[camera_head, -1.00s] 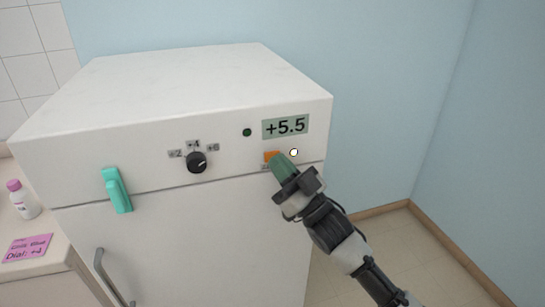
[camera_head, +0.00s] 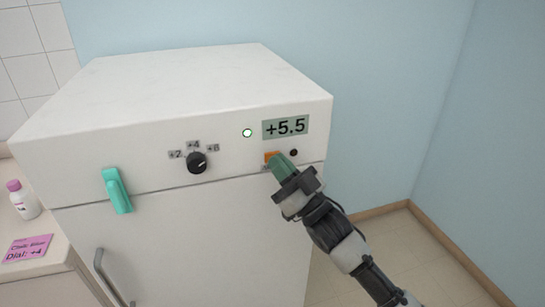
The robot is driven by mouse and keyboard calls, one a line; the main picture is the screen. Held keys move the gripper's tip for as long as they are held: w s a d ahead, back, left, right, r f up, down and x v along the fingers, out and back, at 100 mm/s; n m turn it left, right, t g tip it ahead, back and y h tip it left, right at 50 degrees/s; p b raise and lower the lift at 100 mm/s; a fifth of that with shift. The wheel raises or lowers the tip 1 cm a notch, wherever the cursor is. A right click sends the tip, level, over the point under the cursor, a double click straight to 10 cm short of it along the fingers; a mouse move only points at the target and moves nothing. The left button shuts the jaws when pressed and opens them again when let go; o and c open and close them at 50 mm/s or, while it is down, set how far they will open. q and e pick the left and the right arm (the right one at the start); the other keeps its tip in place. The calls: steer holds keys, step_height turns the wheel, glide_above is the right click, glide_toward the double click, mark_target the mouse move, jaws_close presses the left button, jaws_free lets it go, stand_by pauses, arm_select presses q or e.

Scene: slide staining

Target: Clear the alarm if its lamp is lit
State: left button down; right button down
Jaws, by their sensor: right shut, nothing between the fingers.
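A white fridge-like unit (camera_head: 215,225) carries a control panel along its upper front. An orange button (camera_head: 270,158) sits under the display (camera_head: 285,126), which reads +5.5. My right gripper (camera_head: 283,161) is shut and empty, its green fingertips at the button and covering part of it. I cannot tell how far the button is pressed. A small round lamp (camera_head: 293,153) right of the button is dark. Another round lamp (camera_head: 247,132) left of the display glows white with a green rim. My left gripper is not in view.
A black dial (camera_head: 196,162) marked +2, +4 and +6 and a teal latch handle (camera_head: 117,190) are on the unit's front. A bottle with a pink cap (camera_head: 23,199) and a pink note reading "Dial: +4" (camera_head: 27,248) are on the counter at left. Floor at right is clear.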

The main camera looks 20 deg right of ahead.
steer(key=shift+s, duration=0.6)
steer(key=shift+s+p, duration=0.1)
steer(key=shift+p, duration=0.2)
steer(key=shift+s+d+p, duration=0.15)
steer(key=shift+s+p, duration=0.6)
steer(key=shift+s, duration=1.65)
